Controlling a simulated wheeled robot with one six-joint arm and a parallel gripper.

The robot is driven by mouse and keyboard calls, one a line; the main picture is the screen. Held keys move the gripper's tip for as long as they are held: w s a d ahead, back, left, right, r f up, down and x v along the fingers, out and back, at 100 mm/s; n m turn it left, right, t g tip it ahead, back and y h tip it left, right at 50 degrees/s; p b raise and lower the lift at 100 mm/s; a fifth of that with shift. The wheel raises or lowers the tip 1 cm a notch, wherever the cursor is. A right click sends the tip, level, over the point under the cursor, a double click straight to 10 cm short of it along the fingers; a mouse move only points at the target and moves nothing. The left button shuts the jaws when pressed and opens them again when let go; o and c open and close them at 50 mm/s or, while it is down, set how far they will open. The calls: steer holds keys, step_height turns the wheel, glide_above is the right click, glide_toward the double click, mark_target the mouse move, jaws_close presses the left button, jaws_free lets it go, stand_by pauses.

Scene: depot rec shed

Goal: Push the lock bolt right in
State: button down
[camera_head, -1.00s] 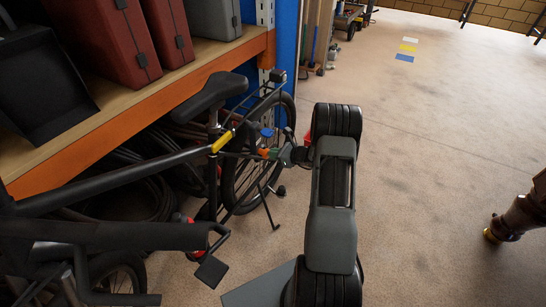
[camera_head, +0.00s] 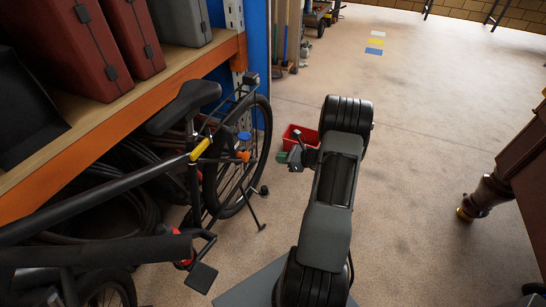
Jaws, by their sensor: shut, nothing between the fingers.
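A black bicycle stands at the left, its rear wheel (camera_head: 264,125) facing me. A small orange piece (camera_head: 243,156) with a blue piece (camera_head: 243,136) just above it sits by that wheel, near the yellow band on the frame. They look like parts of the lock, but the bolt is too small to make out, as is how far in it sits. My gripper (camera_head: 284,157), with green at its tip, is shut and empty to the right of the orange piece, apart from it in the picture. My arm hides part of the floor.
A red bin (camera_head: 300,132) stands on the floor behind my gripper. A shelf (camera_head: 150,85) with red and grey cases runs above the bicycle. A dark wooden table leg (camera_head: 488,197) is at the right. The floor between is clear.

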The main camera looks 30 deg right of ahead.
steer(key=shift+s+d+r, duration=0.2)
steer(key=shift+s+d, duration=0.2)
steer(key=shift+s, duration=0.1)
stand_by(0.3)
steer(key=s+a+f+n+g, duration=0.3)
steer(key=s, duration=0.1)
steer(key=s+a+r+n+g+p, duration=0.5)
steer(key=a+r+n+g, duration=0.1)
steer(key=r+n, duration=0.35)
steer(key=s+a+r+n+h+p, duration=0.2)
steer(key=a+r+n+p, duration=0.2)
steer(key=r, duration=0.8)
steer(key=s+a+r+n+t+h+p, duration=0.1)
steer(key=s+a+r+n+h+p, duration=0.2)
steer(key=r, duration=0.8)
steer(key=s+a+r+n+h+p, duration=0.2)
steer(key=a+r+n+p, duration=0.5)
steer(key=r, duration=0.5)
steer(key=n+h+p, duration=0.1)
steer(key=n+p, duration=0.1)
steer(key=p, duration=0.1)
steer(key=shift+s+r+p, duration=0.3)
steer(key=shift+s+p, duration=0.1)
